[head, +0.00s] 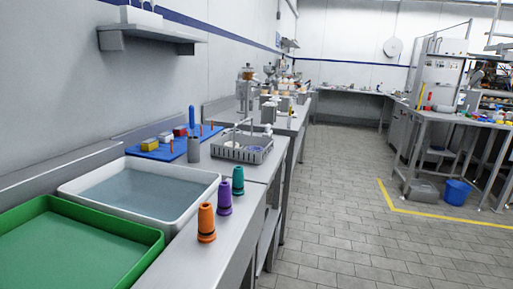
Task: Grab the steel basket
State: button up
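The steel basket (229,154) stands on the steel counter in the middle of the view, left of the aisle. It is a low grey slotted tray with an upright handle frame. A few small items, one white and one bluish, seem to lie in it, too small to make out. My gripper is not in view. Nothing is seen touching the basket.
Orange (206,223), purple (224,198) and teal (238,181) cones stand on the counter's near edge. Beside them are a white water-filled tub (205,192) and a green tray (150,245). A grey cylinder (194,150) stands left of the basket. The tiled aisle is clear.

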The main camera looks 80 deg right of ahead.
aim_at(218, 149)
jog(key=z, duration=2.1)
jog(key=i+l+u, duration=0.35)
jog(key=i+l, duration=0.25)
jog(key=l, duration=0.15)
jog(key=i+l+u, duration=0.2)
jog(key=l, duration=0.2)
jog(key=i+l+u, duration=0.15)
jog(key=i+l, duration=0.15)
jog(key=l, duration=0.15)
